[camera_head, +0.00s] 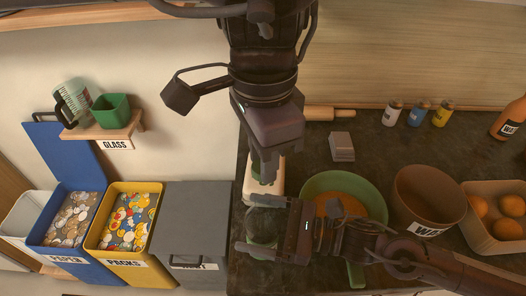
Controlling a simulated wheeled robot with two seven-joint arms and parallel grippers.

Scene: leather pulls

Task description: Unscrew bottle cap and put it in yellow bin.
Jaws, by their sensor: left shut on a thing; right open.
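My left gripper (267,172) comes down from the top middle and is shut, its fingertips over a cream-coloured object (276,187). What it grips is mostly hidden, and I cannot make out a cap. My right gripper (247,224) comes in from the lower right, just below the left one. It is open, its fingers pointing left, around or above a dark green, bottle-like thing (265,228) that is largely covered. The yellow bin (150,275) labelled PACKS stands at the lower left, open, with colourful wrappers inside.
On the dark counter (366,150) stand a green bowl (322,182), a brown WET pot (430,195), a box of oranges (488,240) and several small bottles. A shelf hangs upper left.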

